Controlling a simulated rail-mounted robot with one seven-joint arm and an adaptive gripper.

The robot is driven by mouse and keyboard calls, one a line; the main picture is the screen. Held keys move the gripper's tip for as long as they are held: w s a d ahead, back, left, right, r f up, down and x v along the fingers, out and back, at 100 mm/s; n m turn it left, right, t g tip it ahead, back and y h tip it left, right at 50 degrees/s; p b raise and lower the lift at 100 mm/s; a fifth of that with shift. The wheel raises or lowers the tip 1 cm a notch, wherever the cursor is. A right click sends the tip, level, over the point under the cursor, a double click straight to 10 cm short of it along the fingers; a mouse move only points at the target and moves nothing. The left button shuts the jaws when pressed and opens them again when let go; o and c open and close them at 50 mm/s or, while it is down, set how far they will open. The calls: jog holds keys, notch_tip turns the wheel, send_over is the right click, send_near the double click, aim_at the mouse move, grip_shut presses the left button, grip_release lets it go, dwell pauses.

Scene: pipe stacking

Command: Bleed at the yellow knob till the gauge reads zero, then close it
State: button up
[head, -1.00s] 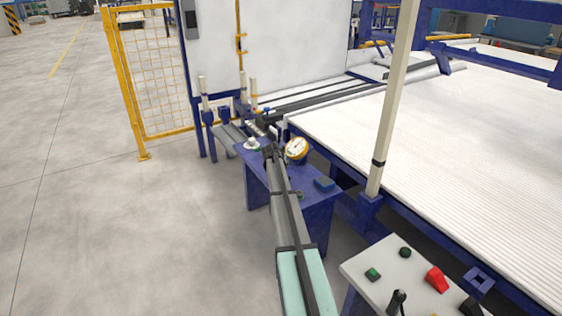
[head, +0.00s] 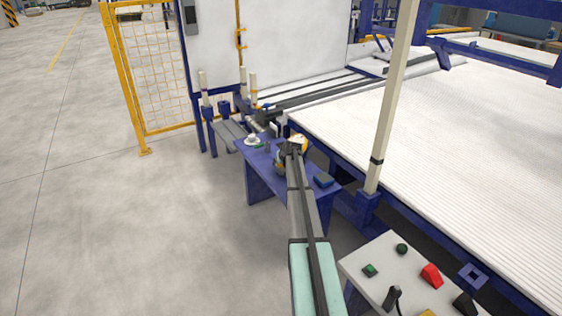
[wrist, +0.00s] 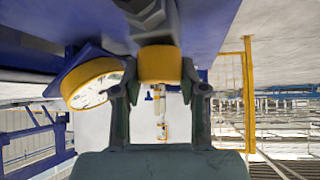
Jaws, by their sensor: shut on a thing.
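The yellow knob (wrist: 160,64) hangs from a metal fitting in the wrist view, which shows the place upside down. My gripper (wrist: 160,82) has one finger on each side of the knob and is shut on it. The gauge (wrist: 95,82), with a yellow rim and pale face, is just left of the fingers. Its face is seen at a steep slant and I cannot read it. In the head view my gripper (head: 291,148) covers the knob and part of the gauge (head: 299,140) over the blue bench (head: 262,178).
A control panel (head: 385,275) stands at lower right. The white ribbed bed (head: 470,140) lies right of a pale post (head: 395,90). The floor at left is clear.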

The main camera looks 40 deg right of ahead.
jog(key=o, duration=1.1)
jog(key=shift+o, duration=0.2)
jog(key=v, duration=1.2)
